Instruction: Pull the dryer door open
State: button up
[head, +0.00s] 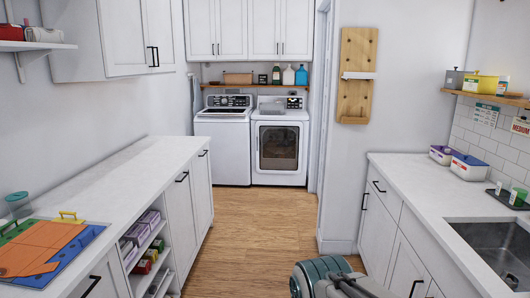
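The dryer (282,118) is the white machine on the right of the pair at the far end of the room. Its front door (278,147) has a dark squarish window in a pale frame and looks closed. The door's handle is too small to make out. The white top-loading washer (222,150) stands directly to its left. Part of my arm, teal and grey, shows at the bottom edge, far from the dryer. My gripper is not in view.
A wooden floor aisle (240,230) leads clear to the machines. A long white counter (110,180) with shelves lines the left. A shelf with bottles (288,76) is above the machines.

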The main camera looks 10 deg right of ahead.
aim_at(278, 145)
jog(key=z, duration=0.15)
jog(key=i, duration=2.35)
jog(key=z, duration=0.35)
jog(key=i, duration=5.05)
